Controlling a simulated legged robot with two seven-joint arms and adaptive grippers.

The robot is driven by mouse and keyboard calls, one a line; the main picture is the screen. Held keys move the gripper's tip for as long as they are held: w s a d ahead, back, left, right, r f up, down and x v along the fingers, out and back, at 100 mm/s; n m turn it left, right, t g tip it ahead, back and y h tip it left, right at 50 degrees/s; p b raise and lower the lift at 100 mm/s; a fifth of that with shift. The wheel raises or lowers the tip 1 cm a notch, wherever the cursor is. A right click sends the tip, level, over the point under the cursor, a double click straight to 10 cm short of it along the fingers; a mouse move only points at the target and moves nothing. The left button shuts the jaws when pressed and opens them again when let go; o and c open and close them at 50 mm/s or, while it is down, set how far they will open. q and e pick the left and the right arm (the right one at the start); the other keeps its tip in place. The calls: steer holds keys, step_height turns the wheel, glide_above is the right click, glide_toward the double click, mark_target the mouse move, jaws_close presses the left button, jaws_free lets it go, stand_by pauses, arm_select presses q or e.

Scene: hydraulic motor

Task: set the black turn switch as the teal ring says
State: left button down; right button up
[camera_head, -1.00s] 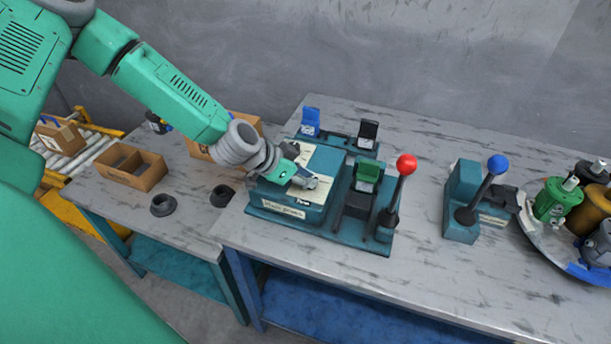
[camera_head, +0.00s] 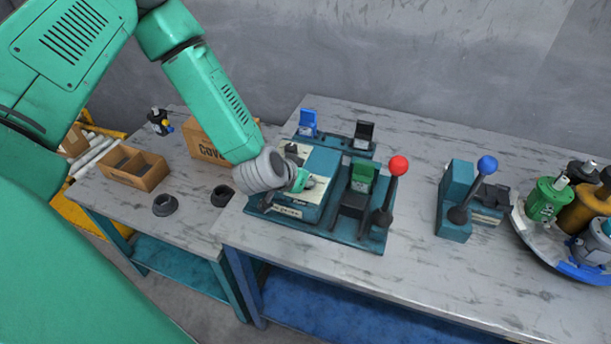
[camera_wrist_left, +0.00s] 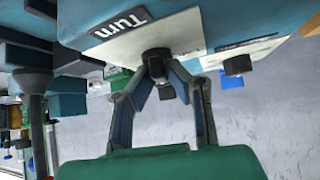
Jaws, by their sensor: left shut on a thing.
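The black turn switch (camera_wrist_left: 157,55) sits on a pale plate beside the label "Turn" (camera_wrist_left: 121,22) in the left wrist view. My left gripper (camera_wrist_left: 164,72) is shut on it, with a finger at either side. The switch's exact angle is hidden between the fingers. I cannot make out the teal ring.
A second black knob (camera_wrist_left: 237,65) is close by. The red-knobbed lever (camera_head: 398,166) and green switch (camera_head: 362,175) stand right of the box. A blue-knobbed lever (camera_head: 487,166) is farther right. Open cardboard box (camera_head: 135,168) and black rings (camera_head: 165,204) lie left.

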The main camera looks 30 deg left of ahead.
arm_select(q)
steer(key=n, duration=0.1)
steer(key=n+y, duration=0.1)
steer(key=y+p, duration=0.1)
steer(key=shift+w+d+r+n, duration=0.1)
steer(key=shift+w+r+n, duration=0.15)
steer(key=shift+n, duration=0.15)
steer(key=n+g+y+p, duration=0.1)
steer(key=n+y, duration=0.1)
steer(key=n, duration=0.1)
steer(key=shift+d+n+y+p, duration=0.15)
steer(key=shift+n+y+p, duration=0.15)
steer(key=shift+y+p, duration=0.1)
steer(key=n+g+y+p, duration=0.1)
steer(key=n+g, duration=0.1)
steer(key=n, duration=0.1)
steer(key=shift+w+y, duration=0.1)
steer(key=shift+y, duration=0.3)
steer(key=shift+n+g+y, duration=0.5)
steer(key=shift+n+y, duration=0.1)
steer(key=shift+n, duration=0.4)
steer(key=shift+n+p, duration=0.3)
steer(key=c, duration=1.7)
jaws_free()
steer(key=shift+o, duration=0.6)
steer(key=shift+w+f, duration=0.1)
steer(key=shift+f, duration=0.15)
